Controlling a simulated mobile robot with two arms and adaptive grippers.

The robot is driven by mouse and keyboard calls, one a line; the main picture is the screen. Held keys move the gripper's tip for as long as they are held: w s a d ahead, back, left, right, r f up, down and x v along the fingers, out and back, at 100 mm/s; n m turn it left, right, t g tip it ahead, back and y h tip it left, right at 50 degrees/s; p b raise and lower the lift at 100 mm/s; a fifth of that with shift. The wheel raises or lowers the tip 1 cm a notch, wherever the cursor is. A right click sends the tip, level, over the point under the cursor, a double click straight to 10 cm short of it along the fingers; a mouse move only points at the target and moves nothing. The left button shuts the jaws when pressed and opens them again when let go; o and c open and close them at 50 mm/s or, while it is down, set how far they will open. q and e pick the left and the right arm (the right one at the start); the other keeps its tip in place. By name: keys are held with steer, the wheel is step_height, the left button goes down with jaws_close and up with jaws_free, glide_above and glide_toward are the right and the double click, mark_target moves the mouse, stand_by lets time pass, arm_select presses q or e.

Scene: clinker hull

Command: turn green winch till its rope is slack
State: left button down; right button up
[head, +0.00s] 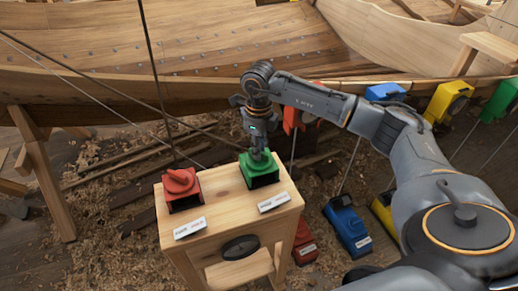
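The green winch (260,177) stands on the right side of a small wooden stand (223,222) in the head view, with a dark opening in its front. My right gripper (258,156) points straight down onto the winch top. Its fingers are at the winch's handle, which they mostly hide, so I cannot tell whether they are closed on it. Thin ropes (152,60) run down from the upper left toward the stand; I cannot make out which one belongs to the green winch or how tight it is. My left gripper is not in view.
A red winch (183,190) sits left on the same stand, with white labels (190,228) in front. The wooden hull (200,85) lies behind. Blue (347,228), yellow (447,102) and other coloured blocks are on the right. Shavings and planks cover the floor.

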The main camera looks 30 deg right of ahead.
steer(key=shift+o, duration=1.2)
step_height(320, 180, up, 12)
steer(key=shift+s, duration=0.1)
